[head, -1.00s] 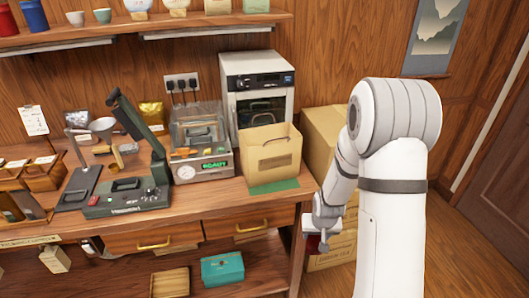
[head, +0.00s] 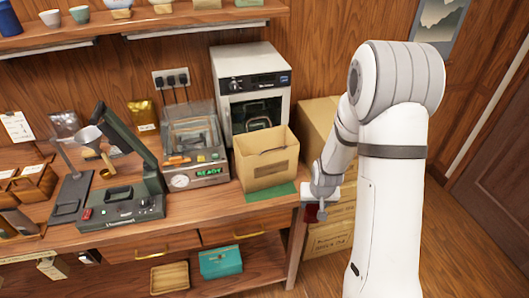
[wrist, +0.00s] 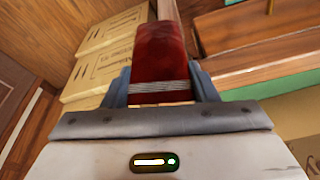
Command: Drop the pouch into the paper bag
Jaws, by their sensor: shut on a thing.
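The paper bag (head: 266,171) is tan and stands upright with its top open on a green mat (head: 272,193) at the right end of the counter. My gripper (head: 315,210) is to the right of the bag, just off the counter's end and apart from the bag. It is shut on the dark red pouch (wrist: 160,55), which has a pale striped band near the jaws in the wrist view. In the head view only a small red part of the pouch (head: 311,213) shows beneath my gripper. The inside bottom of the bag is hidden.
A white oven-like machine (head: 254,85) stands behind the bag, and a sealing machine reading READY (head: 195,150) is to its left. A dark green press (head: 125,200) stands farther left. Cardboard boxes (head: 329,235) are stacked on the floor beyond the counter's right end.

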